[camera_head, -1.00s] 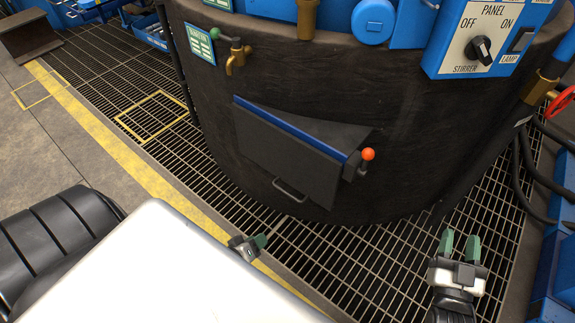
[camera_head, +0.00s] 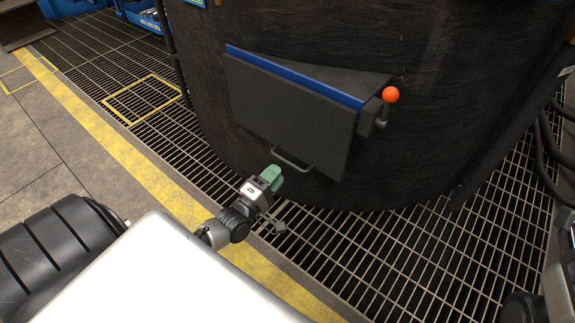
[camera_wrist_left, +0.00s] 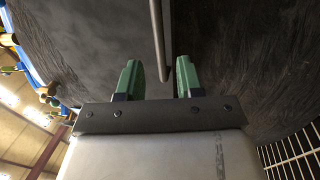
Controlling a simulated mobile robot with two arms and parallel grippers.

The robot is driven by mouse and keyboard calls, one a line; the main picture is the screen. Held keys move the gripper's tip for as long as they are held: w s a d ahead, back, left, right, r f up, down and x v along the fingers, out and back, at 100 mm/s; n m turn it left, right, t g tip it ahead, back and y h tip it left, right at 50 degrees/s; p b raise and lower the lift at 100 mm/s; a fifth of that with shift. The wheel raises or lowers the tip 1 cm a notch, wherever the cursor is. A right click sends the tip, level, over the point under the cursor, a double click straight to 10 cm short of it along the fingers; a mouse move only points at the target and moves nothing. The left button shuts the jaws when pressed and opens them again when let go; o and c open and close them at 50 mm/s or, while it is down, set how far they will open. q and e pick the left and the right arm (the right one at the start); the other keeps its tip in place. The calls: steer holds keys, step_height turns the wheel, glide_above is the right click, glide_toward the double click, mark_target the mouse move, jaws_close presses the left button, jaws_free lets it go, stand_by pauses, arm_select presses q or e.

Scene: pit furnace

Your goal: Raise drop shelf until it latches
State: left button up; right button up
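The drop shelf (camera_head: 285,110) is a dark panel with a blue strip along its top edge. It hangs down, tilted, on the side of the dark furnace. A thin grey bar handle (camera_head: 290,160) is at its lower edge. My left gripper (camera_head: 272,177) is just below and left of this handle. In the left wrist view its green fingers (camera_wrist_left: 158,80) are open, and the handle bar (camera_wrist_left: 160,40) lies ahead, in line with the gap. I see no grip on it. An orange ball knob (camera_head: 390,94) on a short lever sits right of the shelf. My right gripper's fingers are out of view.
The furnace wall (camera_head: 440,120) curves behind the shelf. Metal floor grating (camera_head: 410,250) surrounds its base, with a yellow line (camera_head: 130,160) along the left. Dark hoses (camera_head: 545,150) hang at the right. Space in front of the shelf is clear.

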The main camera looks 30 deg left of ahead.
mark_target(287, 161)
arm_select(q)
steer(key=b+x, duration=0.1)
steer(key=x, duration=0.4)
steer(key=shift+w+b, duration=0.3)
steer(key=shift+w, duration=0.1)
jaws_close()
